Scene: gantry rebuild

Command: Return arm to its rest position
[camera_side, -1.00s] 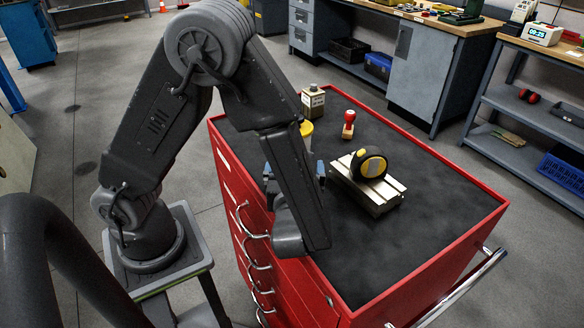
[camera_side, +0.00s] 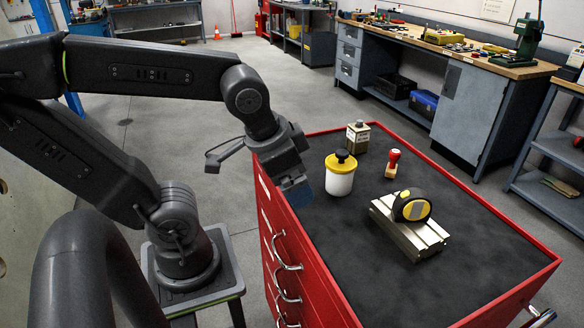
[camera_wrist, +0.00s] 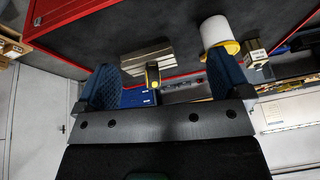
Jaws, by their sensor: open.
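My gripper (camera_side: 297,192) hangs at the near left edge of the red tool cart (camera_side: 345,305) in the side view, left of the white jar. In the wrist view my gripper (camera_wrist: 164,82) has its two blue fingers wide apart with nothing held between them. My arm is folded back, with its upper links raised over its base. A black and yellow tape measure (camera_side: 411,206) rests on a slotted metal block (camera_side: 408,236) on the cart top. The tape measure (camera_wrist: 153,75) also shows beyond the fingers in the wrist view.
A white jar with a yellow lid (camera_side: 340,180), a red-handled stamp (camera_side: 392,163) and a small box-like container (camera_side: 357,138) stand on the cart's dark top. The front part of the top is bare. Workbenches (camera_side: 470,62) stand behind across open floor.

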